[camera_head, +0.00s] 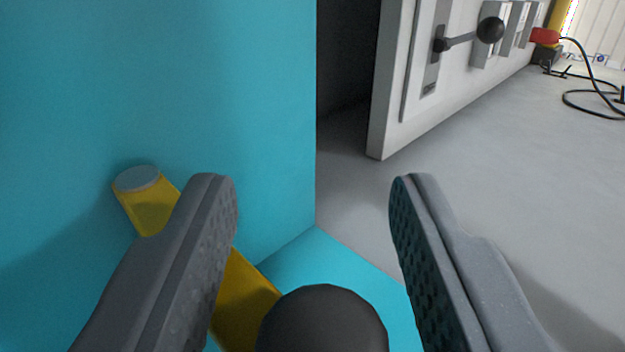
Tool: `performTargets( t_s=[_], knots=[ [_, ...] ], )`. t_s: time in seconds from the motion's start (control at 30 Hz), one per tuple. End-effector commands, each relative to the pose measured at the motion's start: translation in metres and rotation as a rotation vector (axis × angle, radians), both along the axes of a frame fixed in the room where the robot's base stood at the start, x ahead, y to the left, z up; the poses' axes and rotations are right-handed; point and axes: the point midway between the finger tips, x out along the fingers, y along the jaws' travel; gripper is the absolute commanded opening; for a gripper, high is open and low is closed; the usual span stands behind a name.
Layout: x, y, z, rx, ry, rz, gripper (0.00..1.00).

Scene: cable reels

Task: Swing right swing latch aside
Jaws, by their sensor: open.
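The swing latch (243,297) is a yellow bar on a teal panel (220,90). It runs slantwise from a grey round pivot cap (138,179) at the left down to a black ball knob (322,322) at the bottom centre. My gripper (313,185) is open, with one finger on each side of the picture. The knob shows low between the two fingers, with a gap on either side. The left finger hides the middle of the yellow bar. The knob's lower part is cut off by the picture's edge.
A teal ledge (330,265) juts out at the panel's foot. Behind it stands a white cabinet (392,90) with a black ball-ended lever (490,30). A red plug (545,36) with a black cable (595,85) is at the far right. The grey floor (500,150) between is clear.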

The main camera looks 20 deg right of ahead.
Motion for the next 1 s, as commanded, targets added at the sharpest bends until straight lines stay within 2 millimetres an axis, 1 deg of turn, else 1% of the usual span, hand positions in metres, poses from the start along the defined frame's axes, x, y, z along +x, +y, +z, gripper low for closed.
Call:
performTargets(
  t_s=[0.37,0.4,0.47,0.5,0.53,0.77,1.0],
  knots=[
    [0.003,-0.001,-0.001,0.0,0.001,0.0,0.41],
    [0.003,-0.001,-0.001,0.0,0.001,0.0,0.36],
    [0.003,-0.001,-0.001,0.0,0.001,0.0,0.19],
    [0.003,-0.001,-0.001,0.0,0.001,0.0,0.08],
    [0.003,-0.001,-0.001,0.0,0.001,0.0,0.0],
    [0.003,-0.003,0.0,0.001,0.003,-0.004,0.0],
    [0.0,-0.013,0.001,0.006,0.004,-0.051,0.0]
  ],
)
